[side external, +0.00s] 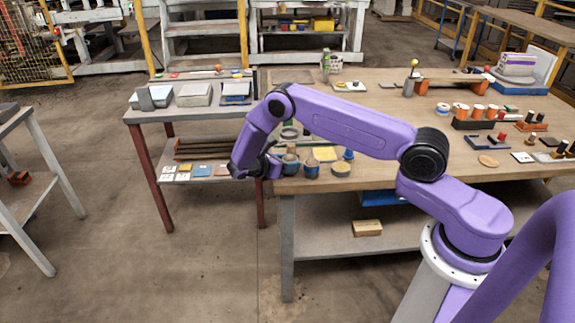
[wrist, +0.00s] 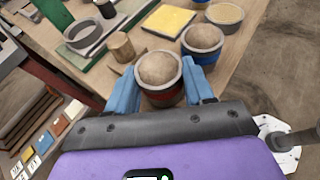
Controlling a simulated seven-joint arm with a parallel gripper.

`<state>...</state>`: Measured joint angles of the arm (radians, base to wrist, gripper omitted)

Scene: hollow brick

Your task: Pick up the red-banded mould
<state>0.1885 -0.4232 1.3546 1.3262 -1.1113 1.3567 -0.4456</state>
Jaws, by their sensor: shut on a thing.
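The red-banded mould (wrist: 158,78) is a round pot with a domed sandy top and a dark red band, seen in the wrist view. My gripper (wrist: 160,85) has one blue finger on each side of it and is shut on it. Its lower part is hidden behind the gripper body. In the side view my gripper (side external: 277,165) is at the left end of the wooden bench, with little of the held mould clearly visible. A similar blue-banded mould (wrist: 203,40) stands just beyond, apart from the fingers.
A yellow square in a green-edged tray (wrist: 169,21), a wooden cylinder (wrist: 122,46), a grey ring (wrist: 83,34) and a shallow round dish (wrist: 225,15) are close by on the bench (side external: 400,180). A lower side table (side external: 190,112) stands left, across a gap.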

